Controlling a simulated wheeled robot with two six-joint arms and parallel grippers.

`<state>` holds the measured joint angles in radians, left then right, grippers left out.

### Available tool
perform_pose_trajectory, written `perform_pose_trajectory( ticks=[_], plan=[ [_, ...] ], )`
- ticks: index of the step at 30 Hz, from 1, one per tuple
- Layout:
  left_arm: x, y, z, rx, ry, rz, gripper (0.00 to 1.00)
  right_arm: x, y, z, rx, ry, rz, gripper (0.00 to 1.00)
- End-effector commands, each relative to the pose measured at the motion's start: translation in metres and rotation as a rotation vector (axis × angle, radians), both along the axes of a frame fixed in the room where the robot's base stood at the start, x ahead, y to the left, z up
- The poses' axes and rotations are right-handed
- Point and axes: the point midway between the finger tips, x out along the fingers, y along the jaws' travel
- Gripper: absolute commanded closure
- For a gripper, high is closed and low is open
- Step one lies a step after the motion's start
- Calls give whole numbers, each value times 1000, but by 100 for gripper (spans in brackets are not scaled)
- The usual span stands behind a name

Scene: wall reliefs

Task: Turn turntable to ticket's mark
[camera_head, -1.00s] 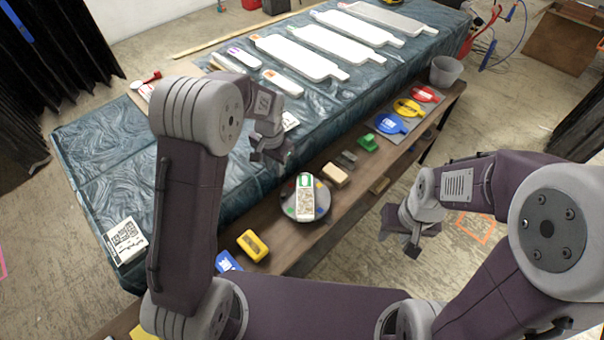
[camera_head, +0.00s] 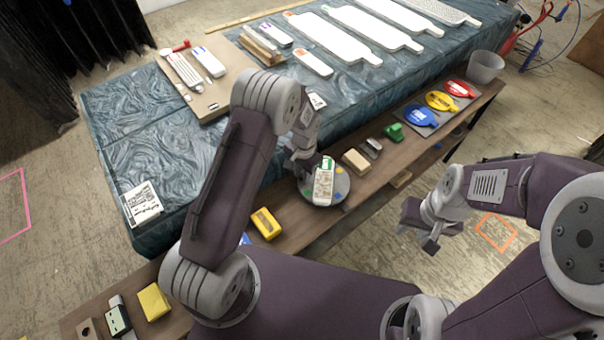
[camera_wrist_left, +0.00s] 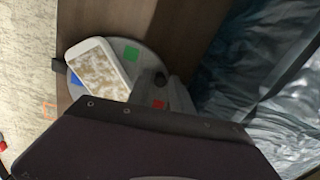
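The turntable (camera_head: 344,186) is a grey disc with coloured marks on the wooden shelf. It also shows in the left wrist view (camera_wrist_left: 183,101), with green, blue and red marks. My right gripper (camera_head: 428,230) is open and empty, in front of the shelf. I cannot tell which paper is the ticket; a printed sheet (camera_head: 142,203) lies on the cloth.
A yellow block (camera_head: 265,223) is left of the turntable on the shelf. A tan block (camera_head: 356,161), a green piece (camera_head: 394,131) and blue, yellow and red discs are to its right. A grey bucket (camera_head: 486,67) stands at the far right. Long white panels lie on the cloth-covered table.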

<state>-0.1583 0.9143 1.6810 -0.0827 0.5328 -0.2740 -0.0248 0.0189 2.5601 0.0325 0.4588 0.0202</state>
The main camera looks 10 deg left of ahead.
Motion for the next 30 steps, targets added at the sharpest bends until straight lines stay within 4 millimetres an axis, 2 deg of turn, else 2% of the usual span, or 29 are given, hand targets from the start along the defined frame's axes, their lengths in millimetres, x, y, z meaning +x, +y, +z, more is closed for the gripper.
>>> perform_pose_trajectory(
  ticks=[7,10,30],
  plan=[
    [0,0,-1,0,-1,0,74,0,0,0,0,0,0,64],
    [0,0,-1,0,0,0,100,0,0,0,0,0,0,64],
    [0,0,-1,0,0,0,100,0,0,0,0,0,0,64]
  ],
)
